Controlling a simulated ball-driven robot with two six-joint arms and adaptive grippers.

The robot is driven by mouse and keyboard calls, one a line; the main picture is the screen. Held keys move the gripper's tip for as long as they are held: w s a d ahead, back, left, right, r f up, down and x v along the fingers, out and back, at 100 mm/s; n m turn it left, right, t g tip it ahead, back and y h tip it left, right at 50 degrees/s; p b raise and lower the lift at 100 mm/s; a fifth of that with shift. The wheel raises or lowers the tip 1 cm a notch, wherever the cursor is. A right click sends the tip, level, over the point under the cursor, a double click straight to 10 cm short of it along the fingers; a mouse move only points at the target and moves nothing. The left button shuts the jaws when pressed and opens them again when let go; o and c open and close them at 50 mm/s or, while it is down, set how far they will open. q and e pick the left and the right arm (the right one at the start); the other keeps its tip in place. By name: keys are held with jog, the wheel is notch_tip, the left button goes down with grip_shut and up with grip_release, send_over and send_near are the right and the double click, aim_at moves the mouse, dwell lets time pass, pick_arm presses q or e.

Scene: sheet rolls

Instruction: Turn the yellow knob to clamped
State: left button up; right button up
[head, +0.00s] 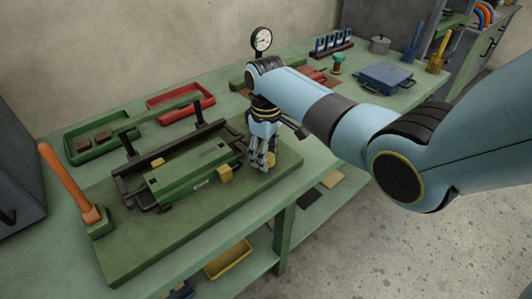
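A green bar-shaped fixture (188,174) with a black frame lies on a green base board (140,252) on the bench. A yellow knob-like part (225,173) sits at its right front end. A smaller yellow part (158,162) shows at its back left. My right gripper (262,165) points down just right of the fixture, apart from the yellow part in the picture. Its fingers look close together, and I cannot tell whether they are open or shut. A small yellowish patch shows at its fingertips. My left gripper is not in view.
An orange upright handle (68,180) stands at the board's left end. Behind are a green tray (110,135), a red tray (180,103) and a dial gauge (261,40). A blue case (385,78) lies at the back right. The board's front strip is clear.

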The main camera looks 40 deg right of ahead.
jog(key=c, duration=0.7)
jog(key=shift+o, duration=0.2)
jog(key=m+p, duration=0.2)
jog(key=m, duration=0.1)
jog(key=shift+r+p, duration=0.15)
jog(key=shift+p, duration=0.25)
jog(key=m+p, duration=0.2)
jog(key=m, duration=0.2)
jog(key=m+p, duration=0.2)
jog(key=m, duration=0.3)
jog(key=shift+d, duration=0.1)
jog(key=m+p, duration=0.1)
jog(key=m, duration=0.5)
